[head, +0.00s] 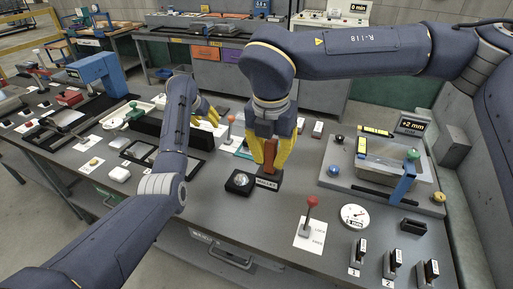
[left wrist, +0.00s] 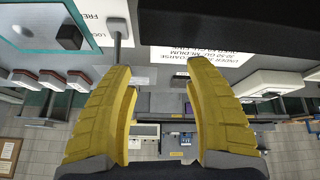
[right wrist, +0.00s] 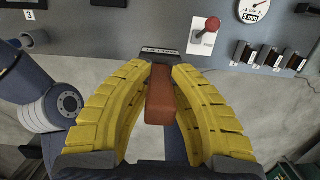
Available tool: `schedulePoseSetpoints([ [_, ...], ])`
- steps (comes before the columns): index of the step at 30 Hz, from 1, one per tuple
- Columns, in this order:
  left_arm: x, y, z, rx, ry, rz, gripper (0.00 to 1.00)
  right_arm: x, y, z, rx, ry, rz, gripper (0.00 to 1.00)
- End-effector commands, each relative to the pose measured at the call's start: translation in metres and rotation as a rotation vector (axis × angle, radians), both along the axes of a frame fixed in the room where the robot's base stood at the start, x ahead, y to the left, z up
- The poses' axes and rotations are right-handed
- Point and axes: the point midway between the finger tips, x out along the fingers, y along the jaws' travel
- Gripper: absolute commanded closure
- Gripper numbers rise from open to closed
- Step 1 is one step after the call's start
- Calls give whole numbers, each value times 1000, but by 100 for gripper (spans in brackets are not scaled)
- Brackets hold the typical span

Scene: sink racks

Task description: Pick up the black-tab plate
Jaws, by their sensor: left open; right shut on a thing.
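My left gripper (head: 210,114) is open over the back of the bench, with both yellow fingers apart and nothing between them in the left wrist view (left wrist: 158,75). Near its fingers, that view shows a teal-edged plate (left wrist: 28,30) with a black block (left wrist: 70,37) on it; I cannot tell whether this is the black-tab plate. Whether the block touches the stand is unclear.
A red-knobbed lever (head: 311,203) stands in front on the right. Several black-handled pieces (head: 392,260) line the front right corner. A fixture with a blue arm (head: 405,180) and a dial (head: 354,216) are at right.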

Motion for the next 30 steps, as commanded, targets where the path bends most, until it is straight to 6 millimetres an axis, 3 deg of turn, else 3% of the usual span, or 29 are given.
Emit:
schedulePoseSetpoints([
  [1,-4,-25,1,7,17,-29,47,0,0,0,1,-1,0,100],
  [6,-18,-84,6,42,70,-95,47,0,0,0,1,-1,0,100],
  [12,-33,-128,13,77,108,-146,47,0,0,0,1,0,0,100],
  [20,-38,-150,9,98,127,-169,47,0,0,0,1,-1,0,100],
  [30,-22,-156,-31,100,127,-170,47,0,0,0,1,0,0,100],
])
